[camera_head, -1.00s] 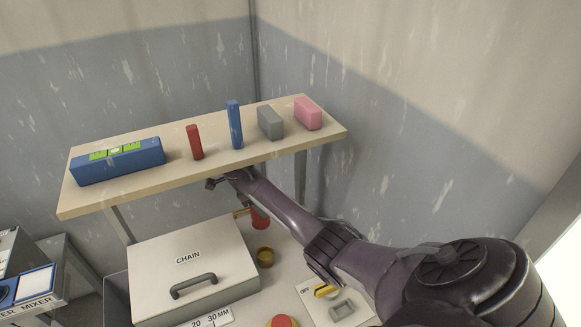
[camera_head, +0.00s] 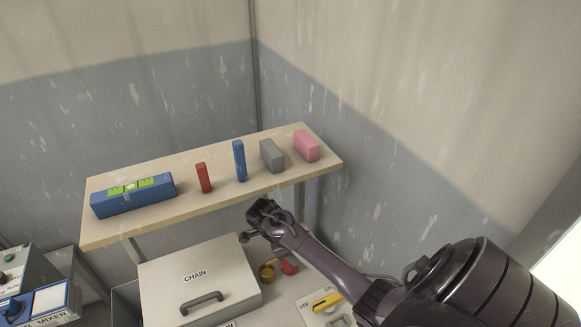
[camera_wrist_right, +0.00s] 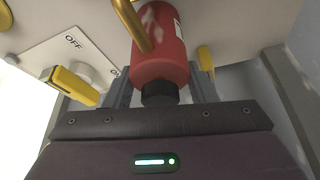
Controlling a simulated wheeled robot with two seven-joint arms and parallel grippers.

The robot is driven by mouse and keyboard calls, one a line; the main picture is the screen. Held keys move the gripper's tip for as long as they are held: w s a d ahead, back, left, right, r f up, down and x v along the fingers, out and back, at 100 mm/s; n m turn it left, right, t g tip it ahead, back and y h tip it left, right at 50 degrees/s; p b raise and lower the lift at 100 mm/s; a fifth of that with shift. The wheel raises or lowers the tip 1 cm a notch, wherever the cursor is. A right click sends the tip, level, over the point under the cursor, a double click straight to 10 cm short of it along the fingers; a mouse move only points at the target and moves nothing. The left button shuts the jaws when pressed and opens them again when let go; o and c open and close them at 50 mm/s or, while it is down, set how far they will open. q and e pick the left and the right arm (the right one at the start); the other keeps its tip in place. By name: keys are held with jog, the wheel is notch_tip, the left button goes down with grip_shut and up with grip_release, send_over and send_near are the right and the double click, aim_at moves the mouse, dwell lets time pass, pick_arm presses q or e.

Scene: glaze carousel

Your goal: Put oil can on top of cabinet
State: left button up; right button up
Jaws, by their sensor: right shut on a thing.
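The oil can is a red body with a brass tube and a black end. In the right wrist view the oil can (camera_wrist_right: 162,65) sits between the fingers of my right gripper (camera_wrist_right: 162,92), which is shut on it. In the head view a red part of it (camera_head: 289,267) shows below my right forearm; the arm hides the rest and the fingers. A white cabinet-like box marked CHAIN (camera_head: 233,264), with a grey handle, stands left of the can, its top bare. My left gripper is not in view.
A raised shelf (camera_head: 205,204) behind the box holds a blue level (camera_head: 132,200) and several upright blocks. A panel with a yellow switch (camera_head: 326,301) lies in front.

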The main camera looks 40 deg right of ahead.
jog(key=shift+f, duration=0.15)
jog(key=o, duration=1)
jog(key=b+v, duration=0.1)
jog(key=v, duration=0.3)
jog(key=shift+w+a+r+b, duration=0.15)
jog(key=shift+r+b, duration=0.15)
jog(key=shift+b, duration=0.1)
jog(key=w+a+b, duration=0.2)
jog(key=a, duration=0.1)
jog(key=w+a+b, duration=0.1)
jog(key=w+a, duration=0.1)
jog(key=a, duration=0.1)
jog(key=w+a+b, duration=0.2)
jog(key=a, duration=0.1)
jog(key=shift+w+a+r+b, duration=0.1)
jog(key=shift+a+r+b, duration=0.05)
jog(key=shift+a+b, duration=0.2)
jog(key=shift+w+a+r, duration=0.1)
jog(key=shift+a, duration=0.15)
